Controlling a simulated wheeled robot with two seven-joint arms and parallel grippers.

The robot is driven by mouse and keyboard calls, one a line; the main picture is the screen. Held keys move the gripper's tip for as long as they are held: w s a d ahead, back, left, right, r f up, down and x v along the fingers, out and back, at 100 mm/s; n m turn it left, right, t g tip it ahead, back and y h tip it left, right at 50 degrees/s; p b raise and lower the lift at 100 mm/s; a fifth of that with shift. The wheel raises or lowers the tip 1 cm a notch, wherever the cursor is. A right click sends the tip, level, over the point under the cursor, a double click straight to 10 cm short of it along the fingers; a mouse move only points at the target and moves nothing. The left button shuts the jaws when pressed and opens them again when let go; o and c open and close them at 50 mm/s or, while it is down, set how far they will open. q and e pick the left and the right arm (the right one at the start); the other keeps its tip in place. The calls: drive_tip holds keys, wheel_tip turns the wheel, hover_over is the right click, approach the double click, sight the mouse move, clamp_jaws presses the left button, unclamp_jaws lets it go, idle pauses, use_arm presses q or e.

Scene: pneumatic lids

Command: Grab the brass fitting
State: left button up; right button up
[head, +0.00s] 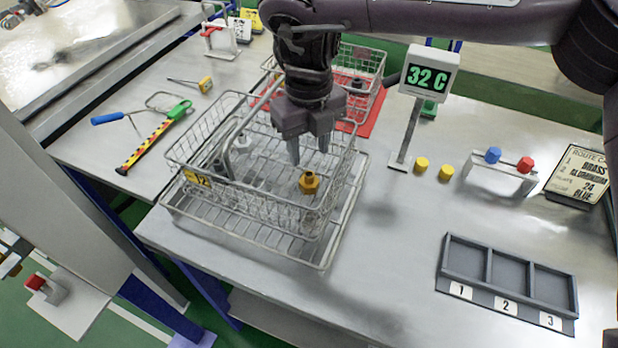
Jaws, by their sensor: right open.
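The brass fitting (309,183) is a small gold-coloured piece in the near right part of a wire basket (190,168) with a yellow tag marked 2. My right gripper (308,154) points down into the basket, with its fingertips just above and behind the fitting in the picture. It is open, and nothing shows between its fingers. The wire mesh partly covers the fitting's lower part. My left gripper is not in view.
A second wire basket (372,60) stands behind on a red mat. A post display (430,72) reading 32 C stands right of the basket. A grey three-slot tray (508,282) lies empty at the lower right. The table between basket and tray is clear.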

sight(309, 173)
drive_tip(key=shift+s+f+p, duration=0.25)
drive_tip(key=shift+f+p, duration=0.1)
drive_tip(key=shift+f, duration=0.45)
wheel_tip(309, 173, down, 4)
drive_tip(key=shift+r+p, duration=0.2)
drive_tip(key=shift+p, duration=0.4)
drive_tip(key=shift+w+f, duration=0.15)
drive_tip(key=shift+f, duration=0.2)
clamp_jaws()
